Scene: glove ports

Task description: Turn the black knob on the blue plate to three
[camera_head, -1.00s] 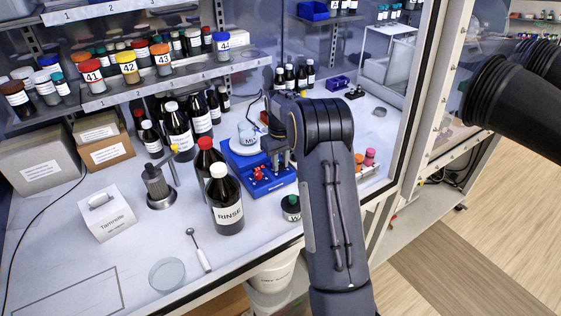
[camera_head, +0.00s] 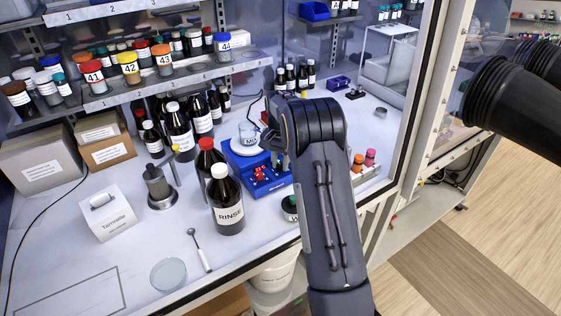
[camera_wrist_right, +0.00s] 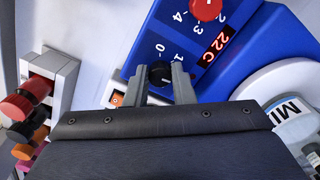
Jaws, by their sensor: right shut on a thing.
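The blue plate (camera_head: 268,184) is the body of a hot-plate-like device, with a white round top and a beaker (camera_head: 249,136) on it. In the right wrist view the blue plate (camera_wrist_right: 245,40) carries printed numbers from 0 to 4, a red "22 C" display and a red knob (camera_wrist_right: 205,8). The black knob (camera_wrist_right: 160,73) sits between the fingertips of my right gripper (camera_wrist_right: 159,82), which is shut on it. The 0 and 1 marks show beside it; its pointer is hard to read. In the head view my right gripper (camera_head: 278,160) hides the black knob. My left gripper is not in view.
A brown RINSE bottle (camera_head: 228,205) and a red-capped bottle (camera_head: 208,165) stand close left of the blue plate. The front bench around the glass dish (camera_head: 168,274) is mostly clear.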

